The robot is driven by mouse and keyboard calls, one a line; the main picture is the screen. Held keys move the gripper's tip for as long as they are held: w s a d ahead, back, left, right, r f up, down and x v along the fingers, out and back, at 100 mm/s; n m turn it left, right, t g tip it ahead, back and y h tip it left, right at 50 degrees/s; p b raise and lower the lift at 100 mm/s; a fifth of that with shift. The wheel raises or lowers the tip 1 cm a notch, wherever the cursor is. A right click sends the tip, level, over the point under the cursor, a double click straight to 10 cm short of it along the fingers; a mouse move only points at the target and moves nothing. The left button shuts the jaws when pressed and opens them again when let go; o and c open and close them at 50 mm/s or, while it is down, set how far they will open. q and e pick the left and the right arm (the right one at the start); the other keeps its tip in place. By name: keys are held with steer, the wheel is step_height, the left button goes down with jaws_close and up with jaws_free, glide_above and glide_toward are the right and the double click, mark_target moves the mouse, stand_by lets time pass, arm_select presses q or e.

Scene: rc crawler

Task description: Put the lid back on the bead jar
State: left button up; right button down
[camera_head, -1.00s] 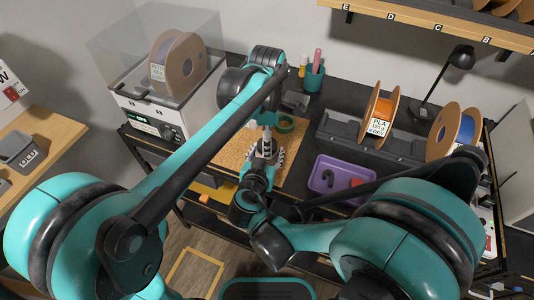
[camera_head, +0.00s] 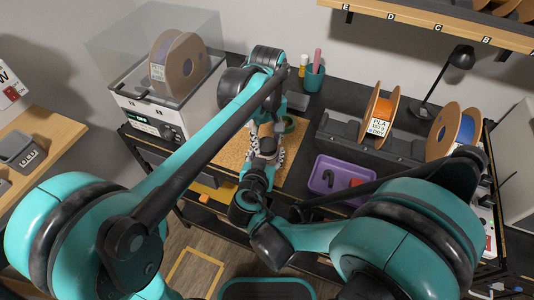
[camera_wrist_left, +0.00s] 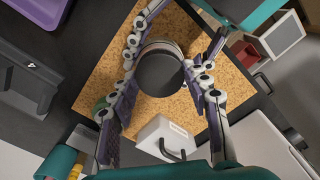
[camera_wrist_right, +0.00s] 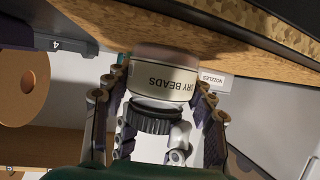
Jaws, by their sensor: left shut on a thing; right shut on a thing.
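The bead jar (camera_wrist_right: 163,80), with a pale "DRY BEADS" label, stands on the cork mat (camera_head: 231,151); the right wrist view shows it upside down. My right gripper (camera_wrist_right: 158,95) is shut around the jar's sides. The dark ribbed lid (camera_wrist_right: 153,119) is at the jar's mouth, with a thin pale band between it and the label. It shows as a dark disc in the left wrist view (camera_wrist_left: 160,74). My left gripper (camera_wrist_left: 163,85) is shut on the lid from above. Whether the lid is fully seated, I cannot tell. In the head view the two grippers meet closely and largely hide the jar.
A green tape roll (camera_head: 289,124) lies on the mat. A purple tray (camera_head: 318,179) is to the right, and a spool machine (camera_head: 150,118) to the left.

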arm_select(q)
steer(key=m, duration=0.9)
steer(key=shift+m, duration=0.4)
steer(key=m, duration=0.4)
steer(key=shift+f+m, duration=0.1)
steer(key=shift+m, duration=0.3)
steer(key=m, duration=0.6)
steer(key=o, duration=1.3)
steer(key=shift+o, duration=0.2)
step_height(320, 180, up, 12)
